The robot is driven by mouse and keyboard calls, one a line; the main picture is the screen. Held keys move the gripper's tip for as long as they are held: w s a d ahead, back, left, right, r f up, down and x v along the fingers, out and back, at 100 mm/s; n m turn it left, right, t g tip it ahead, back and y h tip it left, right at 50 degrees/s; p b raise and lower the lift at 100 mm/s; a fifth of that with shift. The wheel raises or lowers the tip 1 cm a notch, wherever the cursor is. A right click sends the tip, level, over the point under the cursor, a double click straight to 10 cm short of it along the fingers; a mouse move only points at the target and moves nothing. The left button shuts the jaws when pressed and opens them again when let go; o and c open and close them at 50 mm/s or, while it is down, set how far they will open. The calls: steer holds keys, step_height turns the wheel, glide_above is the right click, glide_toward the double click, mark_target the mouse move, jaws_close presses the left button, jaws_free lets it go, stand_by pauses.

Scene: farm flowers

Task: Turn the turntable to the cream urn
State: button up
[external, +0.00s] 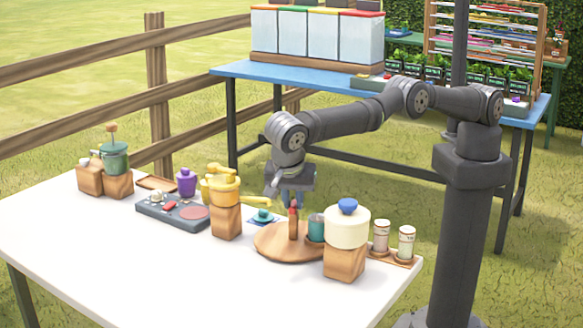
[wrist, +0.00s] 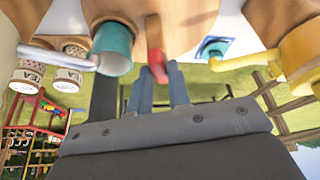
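The turntable (external: 272,243) is a round wooden disc on the white table. It carries an upright red peg (external: 293,224) and a teal cup (external: 316,228). The cream urn (external: 347,232), with a blue knob, stands on a wooden block at the turntable's right. In the wrist view its pale spout (wrist: 60,58) reaches to the teal cup (wrist: 113,45). My gripper (external: 293,200) is just above the red peg, with blue fingers pointing down. In the wrist view the fingers look apart, with the peg's tip (wrist: 157,70) by them; I cannot tell whether they touch it.
A yellow urn (external: 223,190) stands left of the turntable, its spout reaching toward it. A small blue mat (external: 262,217) lies behind. Two canisters (external: 405,243) stand at the right. A green urn (external: 114,158), purple jar (external: 186,182) and grey tray (external: 160,211) are left. The front table is clear.

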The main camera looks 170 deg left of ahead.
steer(key=o, duration=0.4)
steer(key=shift+c, duration=0.2)
steer(key=shift+n, duration=0.3)
